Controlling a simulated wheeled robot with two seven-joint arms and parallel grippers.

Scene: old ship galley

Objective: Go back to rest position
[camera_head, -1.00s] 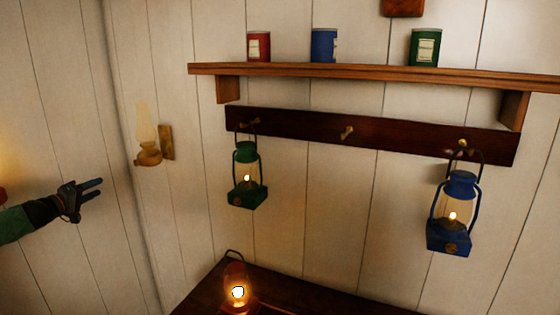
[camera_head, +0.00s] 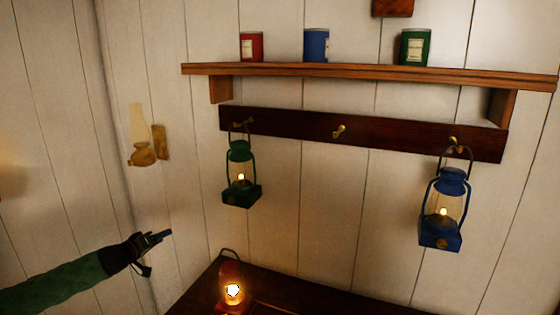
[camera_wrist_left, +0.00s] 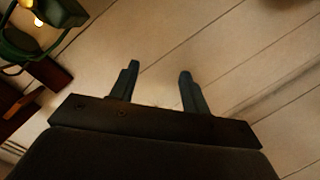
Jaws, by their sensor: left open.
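My left gripper (camera_head: 160,238) is at the lower left of the head view, apart from the lanterns and in front of the white plank wall. In the left wrist view its two fingers (camera_wrist_left: 158,85) are spread with nothing between them. A green lantern (camera_head: 241,175) hangs from the left hook of a dark rail (camera_head: 290,127). A blue lantern (camera_head: 443,210) hangs from the right hook. A lit red-orange lantern (camera_head: 232,287) stands on the dark table below. My right gripper is not in view.
The middle hook (camera_head: 339,131) is bare. A wooden shelf (camera_head: 380,74) above holds a red can (camera_head: 251,47), a blue can (camera_head: 316,45) and a green can (camera_head: 415,47). A wall lamp (camera_head: 141,145) is mounted left of the rail. The table (camera_head: 200,298) lies at the bottom.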

